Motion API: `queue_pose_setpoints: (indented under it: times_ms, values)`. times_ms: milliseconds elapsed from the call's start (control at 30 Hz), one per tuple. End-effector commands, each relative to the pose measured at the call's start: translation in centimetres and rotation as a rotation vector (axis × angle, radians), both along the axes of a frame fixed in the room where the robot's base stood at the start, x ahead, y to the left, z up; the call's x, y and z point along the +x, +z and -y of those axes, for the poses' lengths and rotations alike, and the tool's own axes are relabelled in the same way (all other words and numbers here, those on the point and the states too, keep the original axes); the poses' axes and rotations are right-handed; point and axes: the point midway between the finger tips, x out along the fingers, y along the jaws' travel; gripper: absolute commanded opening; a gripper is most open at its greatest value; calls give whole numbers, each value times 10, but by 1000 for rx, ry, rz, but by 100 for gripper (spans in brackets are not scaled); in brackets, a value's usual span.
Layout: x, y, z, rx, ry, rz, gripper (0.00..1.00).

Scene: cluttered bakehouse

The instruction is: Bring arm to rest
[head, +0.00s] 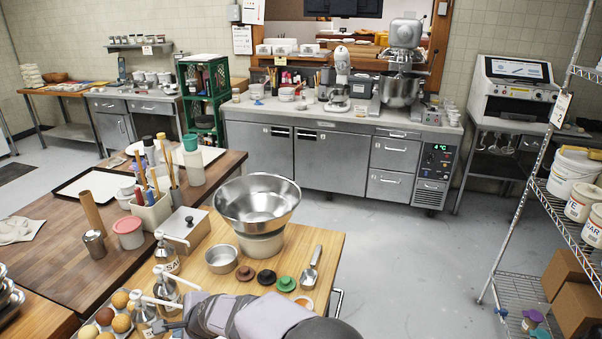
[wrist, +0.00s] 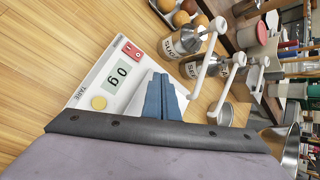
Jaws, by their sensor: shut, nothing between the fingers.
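My arm reaches in from the bottom edge of the head view, low over the front of the wooden worktop (head: 318,246). My gripper (head: 168,327) is at the left end of the arm there, partly cut off by the frame edge, close to the pump bottles. In the wrist view the blue-grey fingers of my gripper (wrist: 165,92) are together with nothing between them. They point toward a white scale (wrist: 88,85) whose display reads 0 g. I cannot tell how far above it they are.
Pump bottles (head: 166,256) stand beside the gripper, also in the wrist view (wrist: 184,42). A steel bowl (head: 257,200), small pan (head: 221,259), coloured knobs (head: 286,284) and scoop (head: 311,268) occupy the worktop. Floor to the right is open.

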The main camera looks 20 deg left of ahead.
Motion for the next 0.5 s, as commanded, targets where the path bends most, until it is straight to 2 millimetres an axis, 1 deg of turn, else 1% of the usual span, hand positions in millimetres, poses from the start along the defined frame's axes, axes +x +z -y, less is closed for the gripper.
queue_pose_setpoints:
  times_ms: [33, 67, 100, 167, 200, 233, 267, 300, 367, 400, 467, 500]
  values:
    - [19, 7, 25, -28, 18, 35, 0]
    - [28, 9, 40, -50, 39, 57, 0]
    - [39, 12, 63, -82, 70, 89, 0]
    - [55, 17, 101, -135, 121, 135, 0]
    - [63, 20, 127, -172, 158, 162, 0]
    - [68, 22, 147, -201, 186, 183, 0]
    - [72, 23, 167, -230, 213, 199, 0]
    - [76, 25, 195, -268, 251, 220, 0]
    - [79, 27, 236, -325, 310, 246, 0]
    - [79, 29, 263, -363, 351, 261, 0]
    - [75, 30, 304, -419, 413, 276, 0]
    - [70, 30, 332, -455, 456, 283, 0]
